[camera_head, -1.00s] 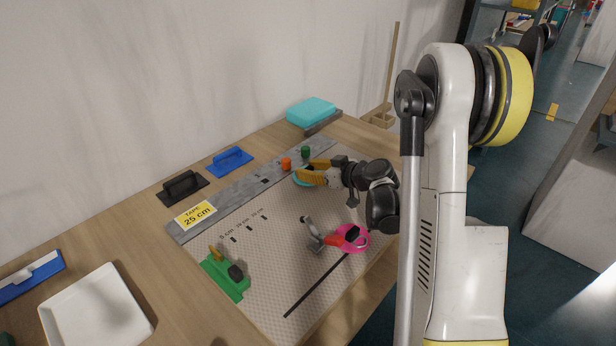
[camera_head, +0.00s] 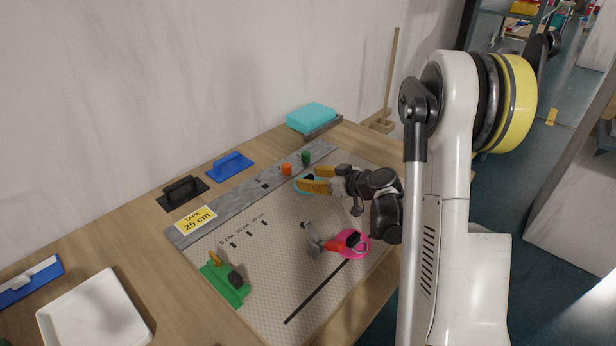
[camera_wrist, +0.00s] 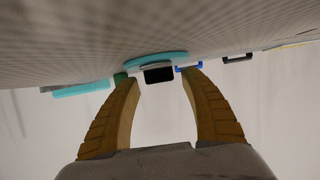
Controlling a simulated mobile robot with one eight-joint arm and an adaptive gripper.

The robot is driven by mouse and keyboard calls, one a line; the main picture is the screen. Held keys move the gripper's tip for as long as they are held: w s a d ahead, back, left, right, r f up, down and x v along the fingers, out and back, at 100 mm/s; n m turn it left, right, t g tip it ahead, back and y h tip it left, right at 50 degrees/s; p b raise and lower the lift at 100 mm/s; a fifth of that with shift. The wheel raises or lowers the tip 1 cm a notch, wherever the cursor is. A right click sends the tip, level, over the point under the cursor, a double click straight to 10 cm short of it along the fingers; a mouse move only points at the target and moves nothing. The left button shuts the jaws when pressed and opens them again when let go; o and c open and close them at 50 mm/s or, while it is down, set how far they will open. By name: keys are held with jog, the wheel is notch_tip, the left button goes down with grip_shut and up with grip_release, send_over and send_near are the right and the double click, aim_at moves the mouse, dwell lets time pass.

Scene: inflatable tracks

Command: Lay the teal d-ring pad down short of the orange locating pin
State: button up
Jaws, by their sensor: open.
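The teal d-ring pad (camera_head: 299,188) lies on the pale mat, just in front of the orange locating pin (camera_head: 286,169) and a little to its right. My gripper (camera_head: 303,180) is open at the pad. In the wrist view its fingers (camera_wrist: 158,79) stand apart, with a gap on each side of the block.
A green pin (camera_head: 306,157) stands right of the orange one on the grey strip (camera_head: 238,197). A pink pad (camera_head: 354,253) with a red-handled tool and a green clamp-like block (camera_head: 225,283) sit on the mat (camera_head: 270,265). The mat's left middle is clear.

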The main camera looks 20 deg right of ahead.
jog(key=p+v, duration=0.2)
jog(key=v, duration=0.8)
jog(key=shift+s+d+r+p, duration=0.1)
jog(key=shift+r+p, duration=0.05)
jog(key=shift+p, duration=0.15)
jog(key=shift+s+r, duration=0.1)
jog(key=shift+s, duration=0.05)
jog(key=s+a+r+m+g+h, duration=0.1)
jog(key=s+a+r+g, duration=0.15)
jog(key=a, duration=0.35)
jog(key=s+a+r+m+g, duration=0.1)
jog(key=s+a+r+g, duration=0.15)
jog(key=a, duration=0.35)
jog(key=s+a+r+m+h, duration=0.1)
jog(key=s+a+r+h, duration=0.1)
jog(key=s, duration=0.5)
jog(key=s+a+r+m+h, duration=0.1)
jog(key=s+a+r+h, duration=0.1)
jog(key=s, duration=0.6)
jog(key=shift+a, duration=0.8)
